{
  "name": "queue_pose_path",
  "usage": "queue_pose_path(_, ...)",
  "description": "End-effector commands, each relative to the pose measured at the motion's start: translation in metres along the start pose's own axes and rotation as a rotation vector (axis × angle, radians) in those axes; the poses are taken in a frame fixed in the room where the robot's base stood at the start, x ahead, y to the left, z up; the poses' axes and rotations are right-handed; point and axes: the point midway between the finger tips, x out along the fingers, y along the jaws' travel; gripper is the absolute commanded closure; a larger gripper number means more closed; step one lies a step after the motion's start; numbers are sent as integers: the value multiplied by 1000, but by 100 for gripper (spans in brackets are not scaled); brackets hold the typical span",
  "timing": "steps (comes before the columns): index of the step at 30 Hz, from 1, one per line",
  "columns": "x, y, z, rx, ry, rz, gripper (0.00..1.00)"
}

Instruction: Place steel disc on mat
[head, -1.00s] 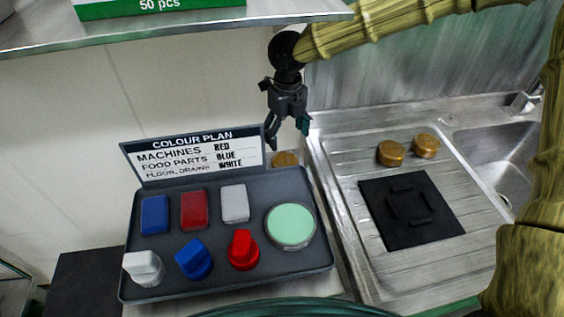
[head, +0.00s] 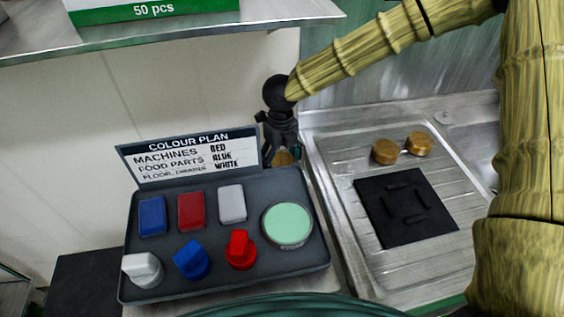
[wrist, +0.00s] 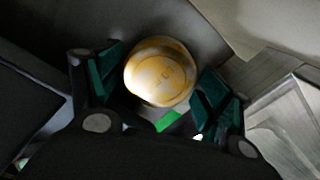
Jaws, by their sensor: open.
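A round gold-coloured disc (head: 284,159) stands behind the right end of the colour-plan sign, partly hidden by my gripper. In the wrist view the disc (wrist: 160,72) lies between the two green-padded fingers, with gaps to both. My gripper (head: 282,157) is open, pointing down over the disc; it also shows in the wrist view (wrist: 160,92). Two similar gold-brown discs, a left one (head: 385,151) and a right one (head: 418,144), sit at the back of the steel drainboard. A black square mat (head: 375,227) with raised bars lies empty in front of them. No disc looks plainly steel-coloured.
A grey tray (head: 225,270) holds coloured blocks, knob-shaped pieces and a pale green round pad. The colour-plan sign (head: 188,157) stands close left of my gripper. The sink basin (head: 479,150) is at right; a steel shelf (head: 200,38) hangs above.

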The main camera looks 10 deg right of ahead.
Motion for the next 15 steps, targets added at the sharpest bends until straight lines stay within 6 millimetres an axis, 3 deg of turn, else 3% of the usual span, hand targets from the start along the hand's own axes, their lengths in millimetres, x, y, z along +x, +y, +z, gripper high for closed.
queue_pose_path(9,9,0,0,0,0,0,21)
queue_pose_path(15,9,0,0,0,0,0,56)
